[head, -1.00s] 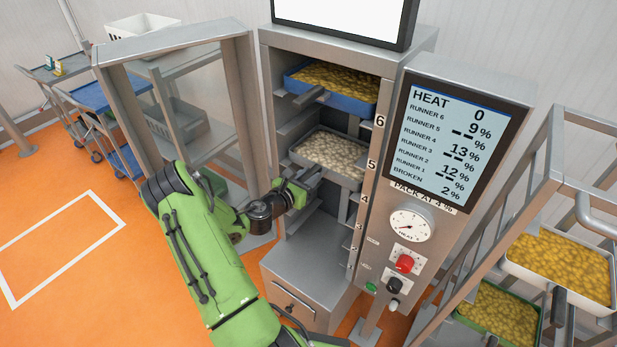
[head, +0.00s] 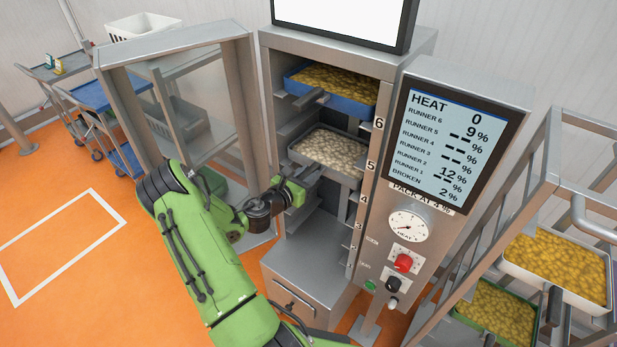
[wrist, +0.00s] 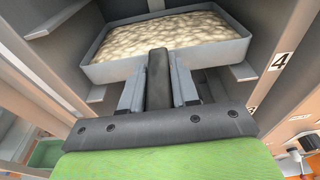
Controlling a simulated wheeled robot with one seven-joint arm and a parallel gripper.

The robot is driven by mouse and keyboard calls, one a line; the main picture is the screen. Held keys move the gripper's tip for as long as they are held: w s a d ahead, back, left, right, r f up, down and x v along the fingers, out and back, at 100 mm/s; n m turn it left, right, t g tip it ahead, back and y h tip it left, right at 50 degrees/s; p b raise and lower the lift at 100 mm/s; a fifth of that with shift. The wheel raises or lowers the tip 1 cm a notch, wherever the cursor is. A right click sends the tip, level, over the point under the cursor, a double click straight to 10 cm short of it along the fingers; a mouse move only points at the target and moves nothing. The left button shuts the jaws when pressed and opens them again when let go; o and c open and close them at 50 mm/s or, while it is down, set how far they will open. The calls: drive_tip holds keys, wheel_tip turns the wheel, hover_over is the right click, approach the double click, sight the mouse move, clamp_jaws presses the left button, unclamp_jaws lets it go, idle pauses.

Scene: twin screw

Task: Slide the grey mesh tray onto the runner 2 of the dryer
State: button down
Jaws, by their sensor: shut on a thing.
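The grey tray (head: 351,181), full of pale, whitish pieces, is inside the open dryer (head: 310,262), level with the space between the labels 5 and 4. My gripper (head: 309,175) is at its front, shut on the tray's dark handle. In the wrist view the handle (wrist: 158,78) stands between the two fingers, and the tray's front wall (wrist: 110,72) lies just beyond. The tray looks roughly level. Runner 2 is low on the dryer's side, and its ledge is hard to make out in the head view.
A blue tray (head: 330,101) of yellow pieces sits above on the upper runner. The dryer's glazed door (head: 240,110) stands open at the left, close to my arm. The display panel (head: 455,140) is at the right. The dryer space below the grey tray looks empty.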

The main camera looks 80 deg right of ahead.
drive_tip(key=shift+b+v, duration=0.3)
drive_tip(key=shift+v, duration=1.95)
drive_tip(key=shift+f, duration=0.2)
drive_tip(key=f+v, duration=0.2)
drive_tip(key=v, duration=1.4)
drive_tip(key=shift+w+a+f, duration=0.15)
drive_tip(key=shift+w+a, duration=0.1)
drive_tip(key=shift+a, duration=0.25)
